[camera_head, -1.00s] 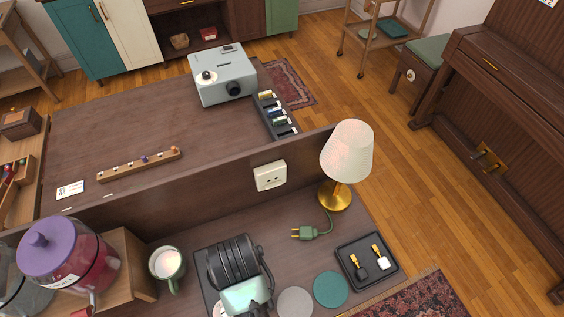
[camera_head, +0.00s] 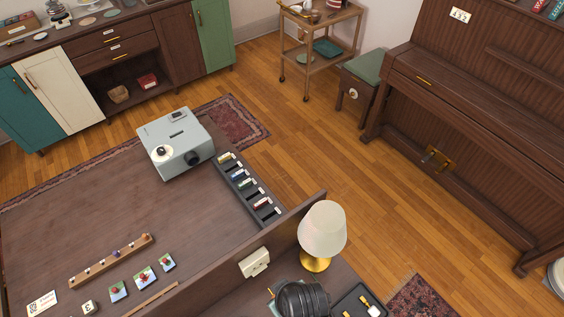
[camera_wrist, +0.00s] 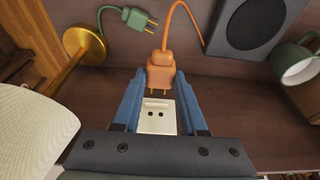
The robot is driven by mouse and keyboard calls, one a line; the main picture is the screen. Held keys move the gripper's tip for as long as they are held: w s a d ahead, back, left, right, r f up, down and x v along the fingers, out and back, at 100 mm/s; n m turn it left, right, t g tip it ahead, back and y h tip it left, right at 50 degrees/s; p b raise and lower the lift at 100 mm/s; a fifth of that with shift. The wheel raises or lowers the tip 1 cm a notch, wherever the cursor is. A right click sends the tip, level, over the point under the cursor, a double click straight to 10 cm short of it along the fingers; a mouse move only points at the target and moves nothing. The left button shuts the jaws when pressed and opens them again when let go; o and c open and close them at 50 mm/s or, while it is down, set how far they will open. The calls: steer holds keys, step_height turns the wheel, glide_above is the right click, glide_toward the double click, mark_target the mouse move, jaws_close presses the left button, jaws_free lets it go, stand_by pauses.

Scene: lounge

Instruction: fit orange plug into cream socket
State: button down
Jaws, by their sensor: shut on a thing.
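The orange plug (camera_wrist: 160,74) sits between the blue fingertips of my gripper (camera_wrist: 159,80) in the wrist view. My gripper is shut on it. Its metal prongs point down the picture toward the cream socket, and its orange cord curls away at the top. The cream socket (camera_wrist: 157,117) shows two dark holes between my fingers. The prongs show in full and appear apart from the socket face; the depth of the gap is unclear. In the head view the socket (camera_head: 254,262) is on the upright wooden panel, left of the lamp. The plug and fingertips are hidden there.
The lamp (camera_head: 321,232) stands close right of the socket. A green plug (camera_wrist: 135,19) lies by its gold base. A green mug (camera_wrist: 297,63) and a dark square device (camera_wrist: 242,32) are at the wrist view's upper right. A dark tray (camera_head: 356,302) is right of my arm.

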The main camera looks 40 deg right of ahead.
steer(key=w+b, duration=0.2)
steer(key=w, duration=0.3)
steer(key=shift+a, duration=0.15)
stand_by(0.4)
steer(key=shift+w+p, duration=0.2)
steer(key=shift+p, duration=0.1)
stand_by(0.5)
steer(key=shift+w+b, duration=0.3)
steer(key=shift+w, duration=0.9)
stand_by(0.5)
steer(key=shift+c, duration=1.9)
jaws_free()
steer(key=p, duration=0.7)
glide_toward(260, 271)
steer(key=shift+f, duration=0.1)
